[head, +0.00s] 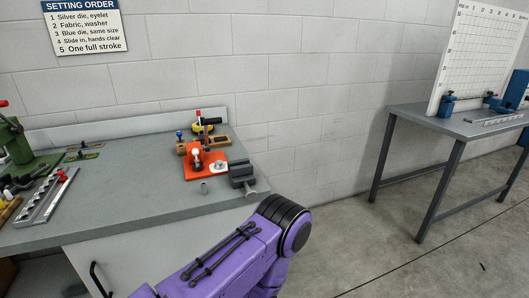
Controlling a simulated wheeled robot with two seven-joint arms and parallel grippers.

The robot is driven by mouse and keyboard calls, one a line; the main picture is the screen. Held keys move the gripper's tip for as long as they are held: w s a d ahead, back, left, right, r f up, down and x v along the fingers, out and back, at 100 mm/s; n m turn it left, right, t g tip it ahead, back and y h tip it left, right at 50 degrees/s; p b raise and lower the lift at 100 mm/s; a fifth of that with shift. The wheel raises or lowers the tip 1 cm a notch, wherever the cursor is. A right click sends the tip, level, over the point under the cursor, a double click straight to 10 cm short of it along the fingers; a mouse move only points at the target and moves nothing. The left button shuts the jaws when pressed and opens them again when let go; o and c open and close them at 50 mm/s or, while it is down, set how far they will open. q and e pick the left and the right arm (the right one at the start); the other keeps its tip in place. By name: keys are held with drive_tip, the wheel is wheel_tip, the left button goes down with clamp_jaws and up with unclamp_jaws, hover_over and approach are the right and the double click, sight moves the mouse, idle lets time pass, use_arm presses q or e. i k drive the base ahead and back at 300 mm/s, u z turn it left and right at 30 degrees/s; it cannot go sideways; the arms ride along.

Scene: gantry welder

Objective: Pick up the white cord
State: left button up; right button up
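I cannot make out a white cord for certain in the head view. A small white patch (218,165) shows on the orange block (203,171) on the grey workbench (140,200), but it is too small to tell what it is. A white knob-like piece (196,154) also stands on that block. One purple arm of mine rises from the bottom middle, in front of the bench's right end.
A green press (17,140) and a slotted metal rack (47,197) are at left. A second table (440,122) with a white gridded board (475,55) stands right. Floor between is clear.

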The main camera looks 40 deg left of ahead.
sight(195, 151)
drive_tip(key=z, duration=0.2)
drive_tip(key=i, duration=1.65)
drive_tip(key=u, duration=3.1)
